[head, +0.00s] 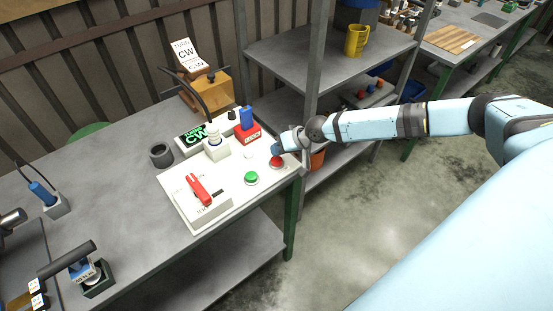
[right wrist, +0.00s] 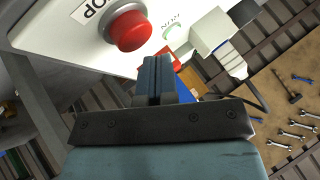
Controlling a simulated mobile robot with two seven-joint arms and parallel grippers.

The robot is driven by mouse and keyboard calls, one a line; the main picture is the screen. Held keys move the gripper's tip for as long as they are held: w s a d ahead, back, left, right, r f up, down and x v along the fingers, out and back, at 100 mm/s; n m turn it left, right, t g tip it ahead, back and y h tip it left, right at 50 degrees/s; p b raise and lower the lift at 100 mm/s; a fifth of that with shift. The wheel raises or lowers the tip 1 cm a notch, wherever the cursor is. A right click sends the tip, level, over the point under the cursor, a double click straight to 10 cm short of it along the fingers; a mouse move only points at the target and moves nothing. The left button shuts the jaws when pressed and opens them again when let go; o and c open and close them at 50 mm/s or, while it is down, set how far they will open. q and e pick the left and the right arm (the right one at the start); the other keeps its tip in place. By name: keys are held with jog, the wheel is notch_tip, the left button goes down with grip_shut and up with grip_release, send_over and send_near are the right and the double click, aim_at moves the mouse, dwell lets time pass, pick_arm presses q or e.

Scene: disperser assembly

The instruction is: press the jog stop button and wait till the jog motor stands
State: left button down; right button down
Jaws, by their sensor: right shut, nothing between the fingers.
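The red stop button (head: 276,162) sits at the right end of the white control panel (head: 190,212) on the bench. It also shows in the right wrist view (right wrist: 128,30), beside a label of which "OP" is readable. A green button (head: 251,178) is on the same panel. My right gripper (head: 277,149) is shut and empty, just above the red button in the head view. In the right wrist view its fingertips (right wrist: 155,62) lie close beside the button; contact cannot be told. A pale round lamp (right wrist: 173,36) is on the panel. I cannot identify the jog motor or see whether it turns.
A red lever (head: 199,189) is on the panel. Behind stand a green-lit display (head: 196,135), a white block with a cylinder (head: 215,147) and a red block with a blue part (head: 247,131). A grey shelf (head: 330,50) with a yellow mug (head: 356,40) stands right.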

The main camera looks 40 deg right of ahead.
aim_at(278, 158)
jog(key=shift+f, duration=0.45)
jog(key=shift+f+b, duration=0.9)
jog(key=shift+b, duration=0.05)
dwell(0.7)
dwell(0.3)
jog(key=shift+r+p, duration=1.05)
jog(key=shift+r, duration=0.3)
jog(key=shift+r+p, duration=0.6)
notch_tip(278, 158, up, 4)
jog(key=p, duration=0.3)
jog(key=shift+f, duration=0.1)
